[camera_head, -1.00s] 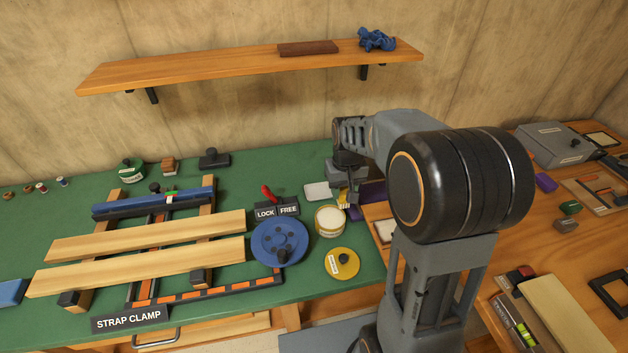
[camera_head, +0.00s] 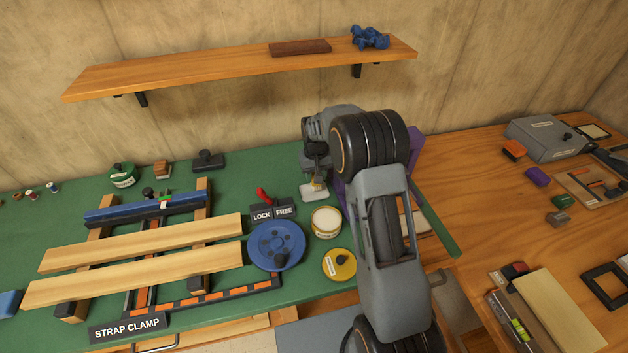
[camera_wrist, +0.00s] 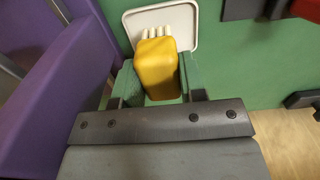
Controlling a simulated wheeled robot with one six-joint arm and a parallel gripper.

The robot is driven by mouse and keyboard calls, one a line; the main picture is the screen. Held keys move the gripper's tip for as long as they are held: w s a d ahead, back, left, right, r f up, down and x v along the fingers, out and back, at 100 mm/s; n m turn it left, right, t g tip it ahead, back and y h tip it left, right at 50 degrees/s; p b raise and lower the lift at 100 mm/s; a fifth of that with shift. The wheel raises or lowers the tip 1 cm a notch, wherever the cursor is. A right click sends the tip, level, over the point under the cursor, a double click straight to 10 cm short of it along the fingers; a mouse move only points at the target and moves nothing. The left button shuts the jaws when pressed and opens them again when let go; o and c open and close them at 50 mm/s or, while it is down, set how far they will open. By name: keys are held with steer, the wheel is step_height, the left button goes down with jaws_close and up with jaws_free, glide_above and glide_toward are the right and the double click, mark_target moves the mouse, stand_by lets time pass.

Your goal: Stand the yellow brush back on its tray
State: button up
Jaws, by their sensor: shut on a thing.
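The yellow brush (camera_wrist: 157,68) is between the green-tipped fingers of my gripper (camera_wrist: 157,84) in the wrist view, with its pale bristles pointing away from the palm. The white tray (camera_wrist: 186,18) lies on the green bench top just beyond, and the bristle end overlaps it in the picture. I cannot tell whether the bristles touch it. In the head view my gripper (camera_head: 316,178) is over the tray (camera_head: 308,196), and the brush (camera_head: 318,186) shows only as a small yellow patch, mostly hidden.
A purple panel (camera_wrist: 60,90) stands close to the gripper's left in the wrist view. In the head view, a cream jar (camera_head: 326,222), a yellow lid (camera_head: 339,264), a blue wheel (camera_head: 276,246) and the LOCK/FREE block (camera_head: 274,213) with its red lever are near the tray.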

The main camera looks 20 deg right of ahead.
steer(key=shift+w+a+f, duration=0.1)
steer(key=shift+w+f, duration=0.2)
steer(key=shift+f, duration=1.65)
steer(key=shift+f, duration=0.15)
steer(key=o, duration=0.9)
